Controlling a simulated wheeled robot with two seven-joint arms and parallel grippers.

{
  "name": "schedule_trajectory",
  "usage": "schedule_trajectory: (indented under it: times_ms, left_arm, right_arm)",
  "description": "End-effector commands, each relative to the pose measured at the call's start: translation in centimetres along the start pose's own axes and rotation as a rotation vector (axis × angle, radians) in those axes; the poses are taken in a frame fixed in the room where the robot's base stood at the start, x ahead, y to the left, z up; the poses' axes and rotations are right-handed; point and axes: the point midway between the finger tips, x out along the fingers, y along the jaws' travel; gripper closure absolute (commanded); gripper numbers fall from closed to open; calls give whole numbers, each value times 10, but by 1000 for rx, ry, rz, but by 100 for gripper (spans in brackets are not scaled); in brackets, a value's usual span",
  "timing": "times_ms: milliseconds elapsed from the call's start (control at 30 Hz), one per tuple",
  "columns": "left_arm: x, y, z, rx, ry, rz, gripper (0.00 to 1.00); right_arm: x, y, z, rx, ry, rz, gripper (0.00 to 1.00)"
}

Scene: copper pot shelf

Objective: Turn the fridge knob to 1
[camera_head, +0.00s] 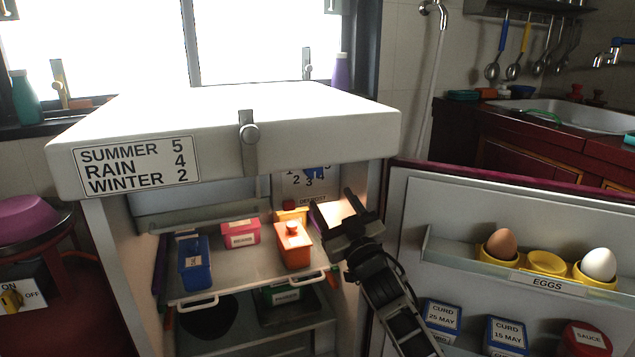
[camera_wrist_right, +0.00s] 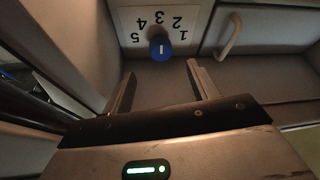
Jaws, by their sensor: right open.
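The fridge knob (camera_head: 313,172) is blue and sits on a white number plate (camera_head: 300,185) at the back of the open fridge, partly cut off by the fridge top. In the right wrist view the knob (camera_wrist_right: 160,47) has a short white mark, and the digits 1 to 5 appear inverted around it. I cannot tell for sure which digit the mark points to. My right gripper (camera_head: 332,207) is inside the fridge opening, open and empty. In the wrist view its fingertips (camera_wrist_right: 160,74) point toward the knob, apart from it. My left gripper is out of view.
The fridge shelf (camera_head: 222,283) holds a blue box (camera_head: 195,265), a pink box (camera_head: 240,233) and an orange container (camera_head: 292,246). The open door (camera_head: 408,215) with an egg rack stands at right. The white fridge top (camera_head: 230,110) overhangs, bearing a SUMMER 5, RAIN 4, WINTER 2 sign (camera_head: 136,164).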

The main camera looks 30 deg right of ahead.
Motion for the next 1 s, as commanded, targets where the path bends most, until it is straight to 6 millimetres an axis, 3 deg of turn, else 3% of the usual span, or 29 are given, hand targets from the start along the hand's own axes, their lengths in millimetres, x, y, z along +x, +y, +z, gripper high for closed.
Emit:
schedule_trajectory:
  times_ms: [200,400,833,867,1000]
  left_arm:
    - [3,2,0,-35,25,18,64]
    - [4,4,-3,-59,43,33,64]
    - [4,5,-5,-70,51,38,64]
    - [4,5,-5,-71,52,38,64]
    - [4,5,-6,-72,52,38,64]
  right_arm:
    - [47,0,1,-1,2,1,41]
    - [76,0,1,1,0,0,41]
    - [86,0,0,0,-2,-1,41]
    - [86,0,0,0,-2,-1,44]
    - [86,0,0,1,-2,-1,83]
